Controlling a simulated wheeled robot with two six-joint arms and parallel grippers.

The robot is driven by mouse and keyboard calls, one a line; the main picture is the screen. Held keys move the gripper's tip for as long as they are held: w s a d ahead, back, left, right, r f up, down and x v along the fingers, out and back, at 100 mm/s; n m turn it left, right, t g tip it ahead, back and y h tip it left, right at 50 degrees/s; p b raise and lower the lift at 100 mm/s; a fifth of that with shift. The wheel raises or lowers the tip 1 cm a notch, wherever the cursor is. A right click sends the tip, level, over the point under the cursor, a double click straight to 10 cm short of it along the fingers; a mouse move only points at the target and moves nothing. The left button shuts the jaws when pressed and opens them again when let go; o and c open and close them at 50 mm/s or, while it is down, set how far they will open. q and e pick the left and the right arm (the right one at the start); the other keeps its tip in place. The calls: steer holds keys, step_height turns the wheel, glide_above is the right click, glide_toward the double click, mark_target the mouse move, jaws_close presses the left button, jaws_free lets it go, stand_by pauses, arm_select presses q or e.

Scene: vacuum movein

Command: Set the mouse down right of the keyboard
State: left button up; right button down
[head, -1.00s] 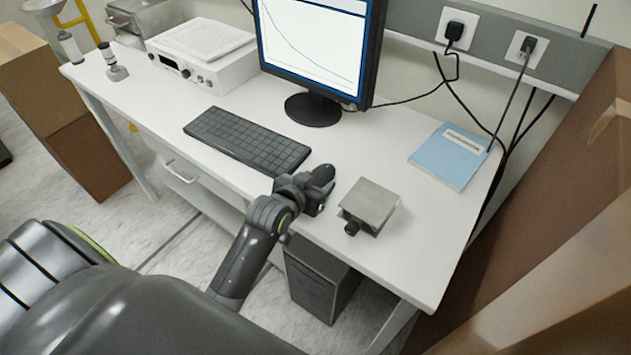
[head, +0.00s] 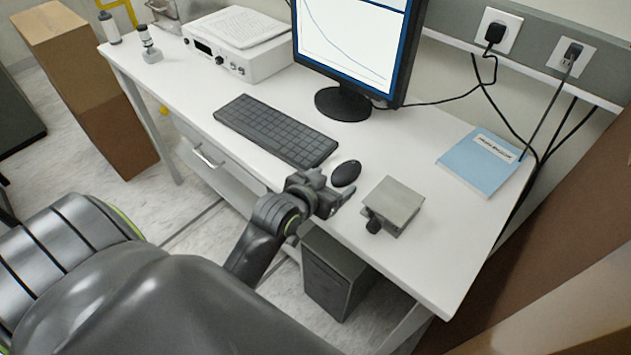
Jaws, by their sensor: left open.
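The black mouse (head: 346,173) lies on the white desk just right of the near right end of the dark keyboard (head: 275,130). My left gripper (head: 340,197) is open and empty, just in front of the mouse towards the desk's front edge. A small gap seems to separate the fingers from the mouse. My right gripper does not show.
A grey metal block with a black knob (head: 396,203) stands close right of my left gripper. A monitor (head: 350,45) stands behind the keyboard. A blue booklet (head: 481,162) lies at the right. The white desk (head: 420,250) is clear at its front right.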

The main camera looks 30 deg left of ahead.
arm_select(q)
steer(key=v, duration=0.7)
steer(key=shift+s+b, duration=0.15)
steer(key=shift+b, duration=0.15)
